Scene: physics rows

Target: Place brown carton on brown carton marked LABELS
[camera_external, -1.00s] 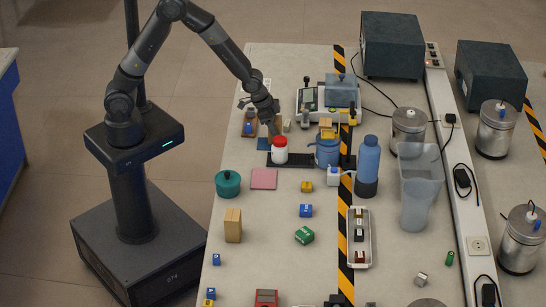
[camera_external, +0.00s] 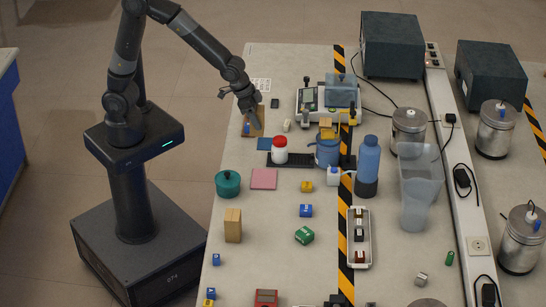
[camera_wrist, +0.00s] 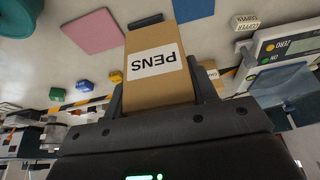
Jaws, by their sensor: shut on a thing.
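My gripper (camera_external: 244,103) is at the table's far left edge. In the wrist view it is shut on a brown carton (camera_wrist: 155,93) with a white label reading PENS, upside down in the picture. The held carton (camera_external: 257,121) shows below the fingers in the external view, near a small blue item. A brown carton (camera_external: 233,226) stands upright at the table's left side, well apart from my gripper. No LABELS marking is readable on it. Another brown piece with a white label (camera_wrist: 210,73) shows partly behind the right finger; its words cannot be read.
A red-capped white jar (camera_external: 280,151) and a blue pot (camera_external: 327,152) stand right of my gripper. A scale (camera_external: 318,101) is farther back. A teal pot (camera_external: 228,184) and a pink mat (camera_external: 264,179) lie between my gripper and the upright carton. Small cubes are scattered nearby.

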